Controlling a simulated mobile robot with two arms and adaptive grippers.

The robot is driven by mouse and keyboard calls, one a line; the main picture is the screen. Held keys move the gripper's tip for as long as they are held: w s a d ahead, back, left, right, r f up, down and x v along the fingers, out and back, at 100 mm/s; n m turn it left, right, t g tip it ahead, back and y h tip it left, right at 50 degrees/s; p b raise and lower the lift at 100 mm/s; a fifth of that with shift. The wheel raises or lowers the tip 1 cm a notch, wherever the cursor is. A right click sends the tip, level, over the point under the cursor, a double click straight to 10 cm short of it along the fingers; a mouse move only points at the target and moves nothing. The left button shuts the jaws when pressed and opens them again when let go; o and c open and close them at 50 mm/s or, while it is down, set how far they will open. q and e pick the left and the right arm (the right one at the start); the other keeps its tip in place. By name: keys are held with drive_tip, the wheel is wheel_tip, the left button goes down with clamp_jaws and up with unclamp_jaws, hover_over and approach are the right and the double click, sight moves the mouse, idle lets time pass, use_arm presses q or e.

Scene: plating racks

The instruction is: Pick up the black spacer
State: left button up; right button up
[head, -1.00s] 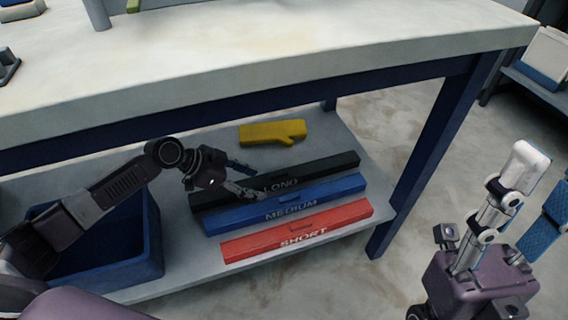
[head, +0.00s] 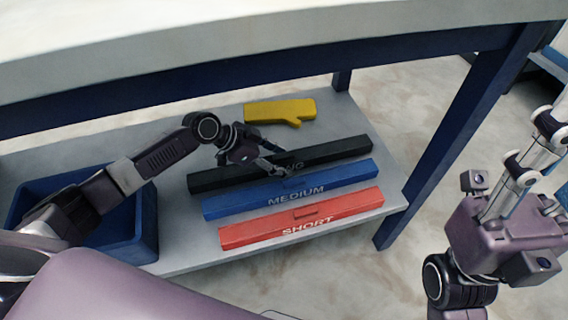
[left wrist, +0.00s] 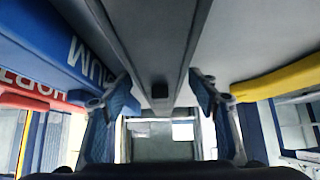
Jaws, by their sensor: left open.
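The black spacer (head: 338,152) is a long dark bar, partly printed over by my gripper at its label, lying on the shelf under the bench behind the blue and red bars. My left gripper (head: 272,158) is open above the middle of it. In the left wrist view the black spacer (left wrist: 150,45) runs between the two spread fingers of my left gripper (left wrist: 163,95), with a small tab on it. I cannot tell whether the fingers touch it. My right gripper (head: 548,150) is at the right edge, empty-looking, its fingertips cut off by the frame.
The blue MEDIUM bar (head: 345,180) and red SHORT bar (head: 350,204) lie in front, close by. A yellow glove-shaped piece (head: 278,110) lies behind. A blue bin (head: 147,225) stands left. The bench top and its blue beam (head: 150,103) hang over the shelf.

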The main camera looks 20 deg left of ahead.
use_arm(q)
drive_tip(key=shift+r, duration=0.1)
drive_tip(key=c, duration=1.4)
